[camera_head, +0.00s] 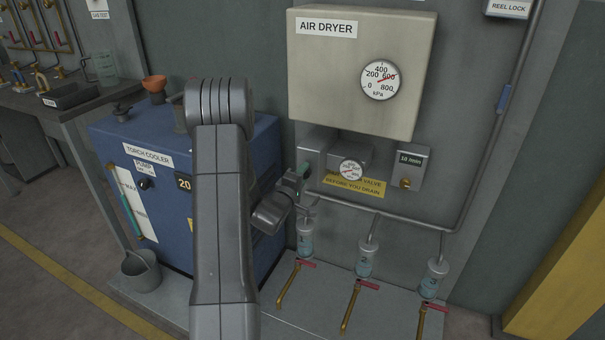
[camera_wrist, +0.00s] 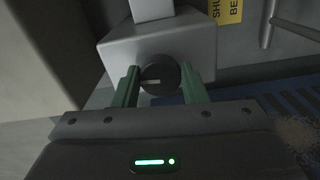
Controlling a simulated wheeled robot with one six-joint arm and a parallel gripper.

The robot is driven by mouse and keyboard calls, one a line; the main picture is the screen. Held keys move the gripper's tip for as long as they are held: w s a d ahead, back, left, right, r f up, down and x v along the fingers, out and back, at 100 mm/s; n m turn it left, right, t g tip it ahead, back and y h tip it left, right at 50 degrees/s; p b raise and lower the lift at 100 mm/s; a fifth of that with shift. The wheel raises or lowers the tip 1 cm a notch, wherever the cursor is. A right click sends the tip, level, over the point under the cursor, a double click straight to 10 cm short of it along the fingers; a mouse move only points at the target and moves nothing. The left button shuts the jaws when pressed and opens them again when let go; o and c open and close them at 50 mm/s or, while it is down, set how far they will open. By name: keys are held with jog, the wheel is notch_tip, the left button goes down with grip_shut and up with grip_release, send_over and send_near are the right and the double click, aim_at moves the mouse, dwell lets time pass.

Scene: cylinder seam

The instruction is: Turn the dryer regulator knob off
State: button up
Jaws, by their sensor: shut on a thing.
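The regulator knob (camera_wrist: 160,77) is a round dark knob with a pale pointer mark on the front of a grey block (camera_wrist: 118,52), seen in the wrist view. My gripper (camera_wrist: 160,88) has its two green fingers on either side of the knob, shut on it. The pointer mark lies about level in the wrist view. In the head view my gripper (camera_head: 302,172) is at the left of the regulator block below the grey AIR DRYER box (camera_head: 330,70). The knob is hidden there. A small gauge (camera_head: 351,170) sits on the regulator.
A large gauge (camera_head: 380,80) is on the dryer box. A 10 min timer (camera_head: 411,165) is to the right. A yellow label (camera_head: 353,187) warns about a valve before draining. Pipes and several drain bowls (camera_head: 365,262) hang below. The blue torch cooler (camera_head: 165,190) stands left.

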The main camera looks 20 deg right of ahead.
jog(key=shift+n, duration=0.5)
jog(key=o, duration=1)
jog(key=shift+a, duration=0.1)
jog(key=v, duration=1.3)
jog(key=shift+s+a+p, duration=0.15)
jog(key=shift+s+p, duration=0.15)
jog(key=shift+p, duration=0.1)
jog(key=shift+w, duration=0.1)
jog(key=x, duration=1.3)
jog(key=shift+w+d, duration=0.2)
jog(key=shift+d, duration=0.05)
